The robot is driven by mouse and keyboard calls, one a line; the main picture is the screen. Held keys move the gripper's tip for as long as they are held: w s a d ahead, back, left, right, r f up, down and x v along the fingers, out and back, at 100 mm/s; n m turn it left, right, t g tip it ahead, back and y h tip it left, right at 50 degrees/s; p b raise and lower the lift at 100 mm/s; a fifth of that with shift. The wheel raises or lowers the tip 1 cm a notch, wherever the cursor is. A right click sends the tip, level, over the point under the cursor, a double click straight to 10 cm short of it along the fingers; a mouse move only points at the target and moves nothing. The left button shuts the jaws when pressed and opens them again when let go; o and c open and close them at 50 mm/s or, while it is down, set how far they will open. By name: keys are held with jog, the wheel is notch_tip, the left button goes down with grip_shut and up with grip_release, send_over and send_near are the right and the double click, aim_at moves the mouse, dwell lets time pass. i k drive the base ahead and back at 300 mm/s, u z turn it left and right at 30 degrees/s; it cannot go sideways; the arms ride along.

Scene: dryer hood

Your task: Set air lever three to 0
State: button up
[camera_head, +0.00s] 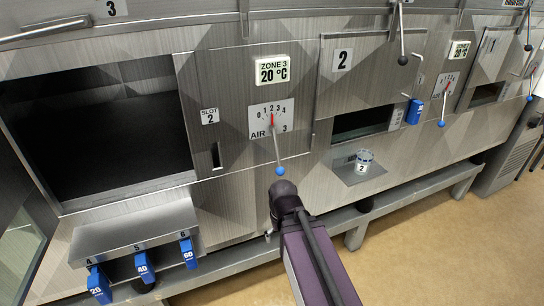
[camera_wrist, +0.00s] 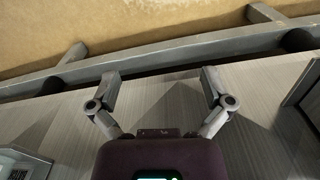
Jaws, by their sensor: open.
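The air lever three (camera_head: 277,150) is a thin rod with a blue ball (camera_head: 280,171) at its lower end, hanging from the AIR 3 dial (camera_head: 267,117). The dial is marked 0 to 4, and its red pointer stands near 2. The dark end of my arm is just below the blue ball in the head view, and my gripper's fingers cannot be made out there. In the wrist view my gripper (camera_wrist: 160,82) is open and empty, its two fingers spread in front of the grey metal panel. The lever does not show in the wrist view.
A ZONE 3 display (camera_head: 272,73) reads 20 °C above the dial. A dark open hatch (camera_head: 95,130) is at left, above a box with blue tags (camera_head: 130,235). A metal rail (camera_head: 400,185) runs low along the front.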

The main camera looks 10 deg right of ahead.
aim_at(280, 171)
jog(key=z, duration=1.25)
jog(key=k, duration=0.5)
jog(key=u, duration=0.95)
